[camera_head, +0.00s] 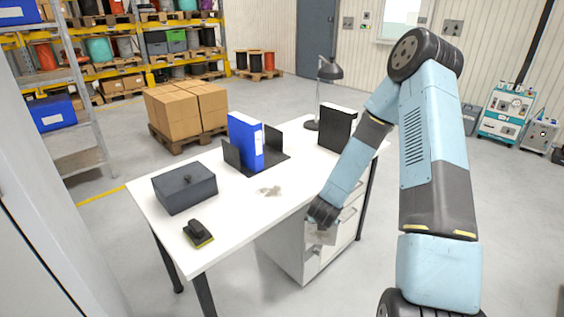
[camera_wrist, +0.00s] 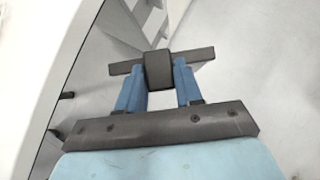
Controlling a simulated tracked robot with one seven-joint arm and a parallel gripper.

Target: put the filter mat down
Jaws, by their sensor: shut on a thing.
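My gripper (camera_head: 322,214) is just off the front edge of the white table (camera_head: 237,226), in front of the drawer unit. It is shut on what I take to be the filter mat (camera_head: 318,237), a small grey-beige piece below the fingertips, partly hidden and hard to tell from the drawers. In the wrist view, the two blue fingers of my gripper (camera_wrist: 160,88) close on a dark block with a bar across it, apparently the mat (camera_wrist: 160,70) seen end-on. It is held clear of the tabletop.
The table carries a dark box (camera_head: 184,187), a black-and-yellow brush-like tool (camera_head: 198,234), a blue binder (camera_head: 245,142) in a black holder, a black binder (camera_head: 337,128) and a lamp (camera_head: 329,70). A pale irregular patch (camera_head: 269,191) lies mid-table. The table's front middle is otherwise clear.

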